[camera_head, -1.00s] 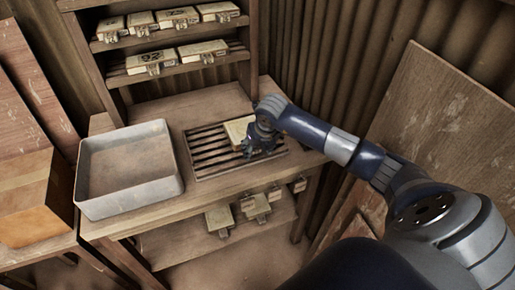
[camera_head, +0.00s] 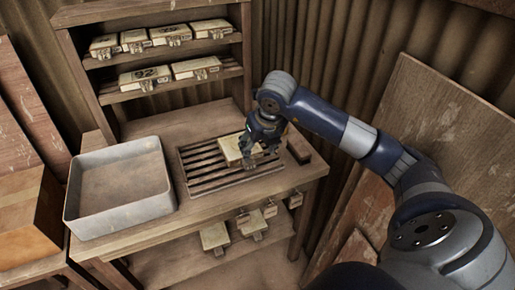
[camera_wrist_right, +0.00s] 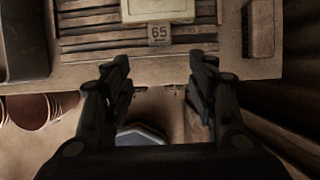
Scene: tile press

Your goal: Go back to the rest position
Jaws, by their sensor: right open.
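My right gripper (camera_head: 258,150) is above the front part of the slatted rack on the bench, close to a cream tile press (camera_head: 232,150) in the head view. In the right wrist view the gripper (camera_wrist_right: 160,82) is open, its two fingers apart with nothing between them. The press (camera_wrist_right: 158,10) lies on the slats beyond the fingertips, with a tag reading 65 at its near edge. In the head view the gripper partly hides the press. My left gripper is not in view.
A grey metal tray (camera_head: 120,190) stands on the bench (camera_head: 190,205) left of the slatted rack (camera_head: 205,178). Shelves (camera_head: 150,90) behind hold several similar presses, and more sit on a lower shelf. A small dark block (camera_head: 299,146) lies right of the rack. Corrugated walls and leaning boards (camera_head: 440,130) close the right side.

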